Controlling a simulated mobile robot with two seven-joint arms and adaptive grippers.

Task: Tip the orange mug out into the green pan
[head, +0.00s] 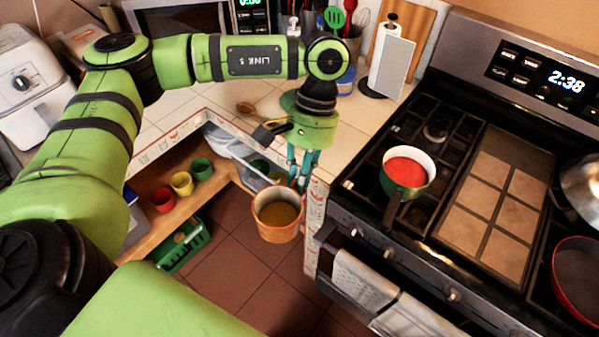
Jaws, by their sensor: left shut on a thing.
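The orange mug (277,232) hangs in the air over the floor, in front of the counter corner and left of the stove. It is about upright, and its open top shows a yellowish-brown inside; I cannot tell what it holds. My left gripper (299,182) is shut on the mug at its back right rim. The green pan (404,182) stands on the left burners of the stove, with its dark handle pointing to the front. A red content fills it. The pan is to the right of the mug, apart from it. My right gripper is not in view.
The stove (345,189) has a flat griddle (497,190) in its middle and a red pan (577,280) at the right. A paper towel holder (391,60) stands behind on the counter. Small coloured cups (182,184) and a green basket (187,246) are low at the left.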

